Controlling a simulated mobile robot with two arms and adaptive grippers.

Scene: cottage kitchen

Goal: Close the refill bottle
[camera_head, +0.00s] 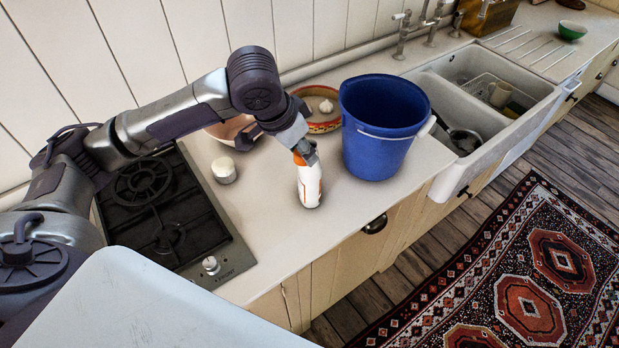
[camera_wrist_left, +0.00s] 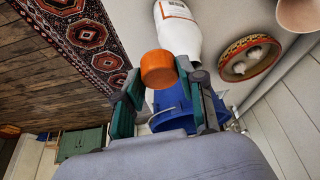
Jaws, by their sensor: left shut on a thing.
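The refill bottle (camera_head: 309,187) is white with orange markings and stands upright on the counter near its front edge. Its white body also shows in the left wrist view (camera_wrist_left: 179,32). An orange cap (camera_wrist_left: 157,69) is between the fingers of my left gripper (camera_wrist_left: 154,84), which is shut on it. In the head view my left gripper (camera_head: 306,152) is right above the bottle, with the orange cap (camera_head: 299,158) at the bottle's top. The cap overlaps the bottle in both views; I cannot tell whether it is seated on the neck. My right gripper is not in view.
A blue bucket (camera_head: 375,150) stands close to the right of the bottle. A patterned bowl (camera_head: 322,126) with pale bulbs is behind it. A small white jar (camera_head: 224,170) and a black stove (camera_head: 168,222) are to the left. The sink (camera_head: 519,82) lies farther right.

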